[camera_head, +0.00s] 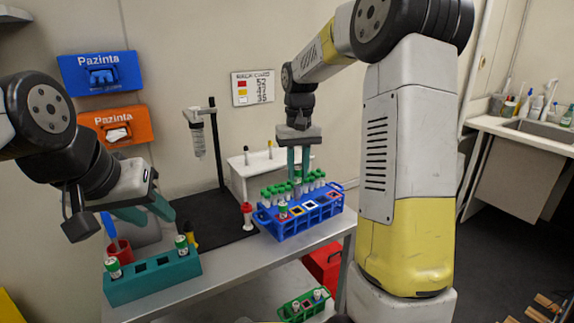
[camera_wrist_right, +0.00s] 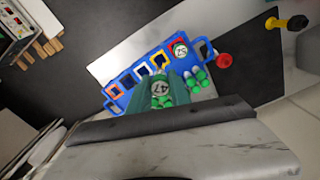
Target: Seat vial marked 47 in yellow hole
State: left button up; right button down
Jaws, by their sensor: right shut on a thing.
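My right gripper (camera_head: 298,172) is shut on the green-capped vial marked 47 (camera_wrist_right: 160,88), upright over the back of the blue rack (camera_head: 290,228). The number shows on its cap in the right wrist view; whether its bottom is clear of the rack is hidden. The yellow hole (camera_head: 296,209) in the rack's front row looks empty. A vial marked 52 (camera_wrist_right: 180,49) stands in the red hole beside it. My left gripper (camera_head: 148,210) looks open and empty above the teal rack (camera_head: 150,284).
Several green-capped vials (camera_head: 268,195) fill the blue rack's back row. The teal rack holds a vial (camera_head: 114,268) at each end. A wall card (camera_head: 253,87) pairs red with 52, yellow 47, white 35. A red-capped item (camera_head: 247,215) stands left of the blue rack.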

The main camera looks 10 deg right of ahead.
aim_at(297, 201)
jog(key=shift+f, duration=1.4)
jog(key=shift+f, duration=3.35)
dwell(2.9)
jog(key=c, duration=1.1)
grip_release()
